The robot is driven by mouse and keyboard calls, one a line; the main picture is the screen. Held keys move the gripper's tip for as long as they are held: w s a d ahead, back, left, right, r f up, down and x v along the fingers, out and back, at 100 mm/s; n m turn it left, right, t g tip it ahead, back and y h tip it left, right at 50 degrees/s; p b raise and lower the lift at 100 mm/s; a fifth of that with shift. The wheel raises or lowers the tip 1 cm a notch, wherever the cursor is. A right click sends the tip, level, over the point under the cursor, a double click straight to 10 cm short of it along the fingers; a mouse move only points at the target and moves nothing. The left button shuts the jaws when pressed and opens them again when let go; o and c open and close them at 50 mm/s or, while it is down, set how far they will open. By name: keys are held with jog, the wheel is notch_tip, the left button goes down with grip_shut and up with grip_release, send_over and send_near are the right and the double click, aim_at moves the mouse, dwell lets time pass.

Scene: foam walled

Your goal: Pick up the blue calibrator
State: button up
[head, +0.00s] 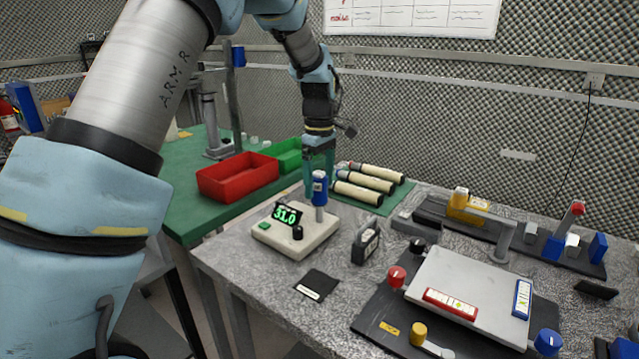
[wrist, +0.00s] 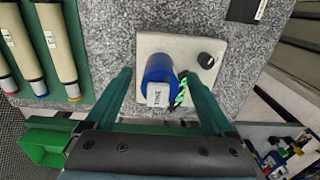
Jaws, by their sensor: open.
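The blue calibrator (head: 320,188) is a blue cylinder with a pale label. It stands upright on a grey stem at the back right of a white box (head: 275,238) with a green "31.0" display. My gripper (head: 319,178) points down over it with green fingers open. In the wrist view, the calibrator (wrist: 158,68) shows end-on between the tips of my gripper (wrist: 156,76), with a visible gap to each finger. I cannot tell how far down the fingers reach along it. The box (wrist: 205,48) lies beyond.
Several cream cylinders (head: 365,180) lie on a green mat behind. A red bin (head: 238,177) and green bin (head: 287,156) stand on the green table at left. A dark handheld device (head: 366,243) and a black card (head: 317,285) are near the box. A grey panel (head: 465,290) is front right.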

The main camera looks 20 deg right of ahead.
jog(key=shift+f, duration=0.9)
grip_shut()
